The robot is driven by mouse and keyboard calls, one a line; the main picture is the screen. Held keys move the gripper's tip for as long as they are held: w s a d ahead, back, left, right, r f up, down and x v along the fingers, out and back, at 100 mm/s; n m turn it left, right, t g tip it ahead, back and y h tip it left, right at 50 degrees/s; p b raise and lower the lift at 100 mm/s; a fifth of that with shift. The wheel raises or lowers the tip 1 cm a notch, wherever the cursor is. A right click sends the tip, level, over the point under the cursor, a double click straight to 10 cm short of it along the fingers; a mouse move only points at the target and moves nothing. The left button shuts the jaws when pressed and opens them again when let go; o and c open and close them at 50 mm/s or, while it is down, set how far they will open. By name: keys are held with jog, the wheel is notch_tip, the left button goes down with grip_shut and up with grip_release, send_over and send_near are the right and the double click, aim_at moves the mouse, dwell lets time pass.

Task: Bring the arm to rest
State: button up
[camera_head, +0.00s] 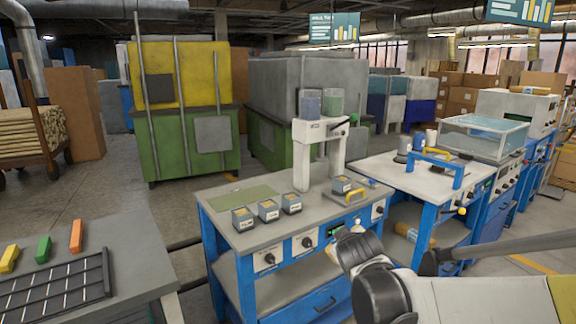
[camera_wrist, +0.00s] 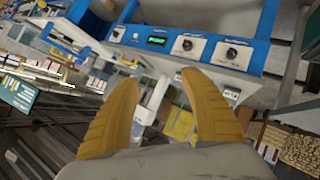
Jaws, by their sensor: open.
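My gripper (camera_wrist: 158,90) shows in the wrist view as two yellow ridged fingers spread wide apart, with nothing between them. Beyond the fingers, the wrist view shows the blue workbench front with its control panel (camera_wrist: 185,42), seen at a tilt. In the head view my arm reaches in from the lower right, in front of the workbench (camera_head: 255,240). The fingers cannot be made out in the head view.
Small grey boxes (camera_head: 268,210) and a green mat (camera_head: 240,195) lie on the workbench, beside a white stand (camera_head: 303,160). A second blue bench (camera_head: 405,177) stands to the right. A grey table (camera_head: 125,235) with a slotted rack (camera_head: 55,290) is at lower left. Open floor lies behind it.

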jog(key=s+d+f+m+g, duration=0.1)
jog(key=s+m, duration=0.1)
jog(key=s, duration=0.8)
jog(key=s+d+m+g, duration=0.2)
jog(key=s, duration=0.8)
jog(key=s+d+f+m+g+y, duration=0.1)
jog(key=s+m+g, duration=0.1)
jog(key=s, duration=0.7)
jog(key=shift+s+d+f+m, duration=0.2)
jog(key=shift+s+f+m, duration=0.1)
jog(key=shift+s+f, duration=0.1)
